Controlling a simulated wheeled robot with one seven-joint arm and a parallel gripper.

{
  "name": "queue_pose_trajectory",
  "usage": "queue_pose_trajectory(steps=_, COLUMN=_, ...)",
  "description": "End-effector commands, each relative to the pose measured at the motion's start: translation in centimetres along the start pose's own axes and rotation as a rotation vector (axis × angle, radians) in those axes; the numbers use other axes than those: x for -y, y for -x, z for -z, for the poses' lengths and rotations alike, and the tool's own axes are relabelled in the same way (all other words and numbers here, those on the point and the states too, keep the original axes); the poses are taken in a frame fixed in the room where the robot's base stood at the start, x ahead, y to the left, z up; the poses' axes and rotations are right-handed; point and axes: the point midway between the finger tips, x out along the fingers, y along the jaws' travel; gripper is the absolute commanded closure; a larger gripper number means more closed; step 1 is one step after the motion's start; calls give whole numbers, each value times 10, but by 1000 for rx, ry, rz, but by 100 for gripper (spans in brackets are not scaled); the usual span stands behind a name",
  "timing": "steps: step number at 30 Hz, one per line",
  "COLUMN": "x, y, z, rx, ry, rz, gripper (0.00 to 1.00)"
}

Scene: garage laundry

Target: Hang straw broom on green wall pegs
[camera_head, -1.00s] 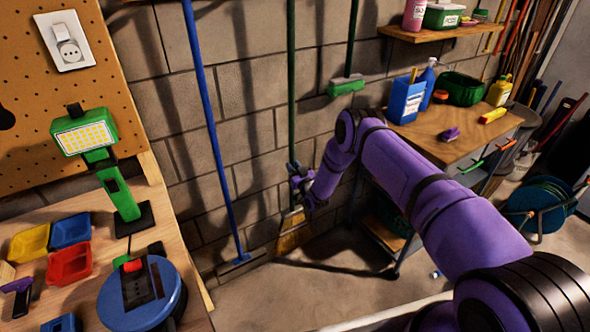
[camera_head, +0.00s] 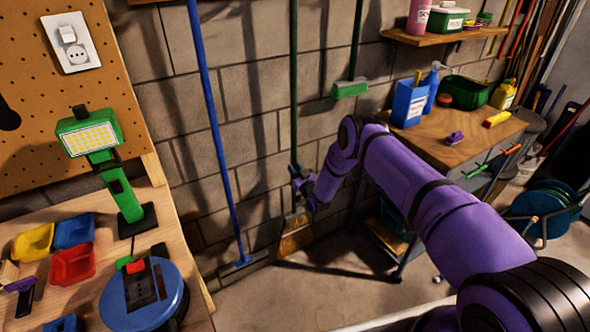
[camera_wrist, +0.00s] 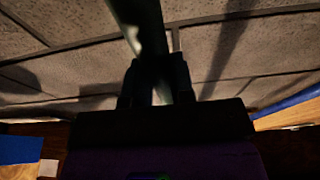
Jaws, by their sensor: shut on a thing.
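The straw broom (camera_head: 295,237) is upright against the block wall, its green handle (camera_head: 293,75) running out of the top of the head view. Its tan bristles are low, near the floor; I cannot tell whether they touch it. My gripper (camera_head: 298,181) is shut on the lower handle, just above the bristles. In the wrist view my gripper (camera_wrist: 155,75) closes around the dark handle (camera_wrist: 140,20), with the wall behind. The green wall pegs do not show; the handle's top end is out of view.
A blue-handled broom (camera_head: 212,120) leans left of the straw broom, and a green brush (camera_head: 350,90) hangs right of it. A workbench (camera_head: 165,215) with a lamp stands at left. A wooden cabinet (camera_head: 455,125) and shelf (camera_head: 480,32) are at right.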

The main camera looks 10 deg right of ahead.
Motion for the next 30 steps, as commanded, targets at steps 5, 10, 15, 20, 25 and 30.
queue_pose_trajectory(steps=5, x=0, y=0, z=-2, rx=-3, ry=1, rz=0, gripper=100)
queue_pose_trajectory(steps=10, x=0, y=0, z=-4, rx=-3, ry=0, rz=0, gripper=100)
queue_pose_trajectory(steps=15, x=0, y=1, z=-8, rx=-2, ry=0, rz=0, gripper=100)
queue_pose_trajectory(steps=20, x=0, y=2, z=-10, rx=-2, ry=0, rz=0, gripper=100)
queue_pose_trajectory(steps=25, x=0, y=2, z=-13, rx=-2, ry=0, rz=0, gripper=100)
queue_pose_trajectory(steps=30, x=0, y=2, z=-13, rx=-2, ry=0, rz=0, gripper=54)
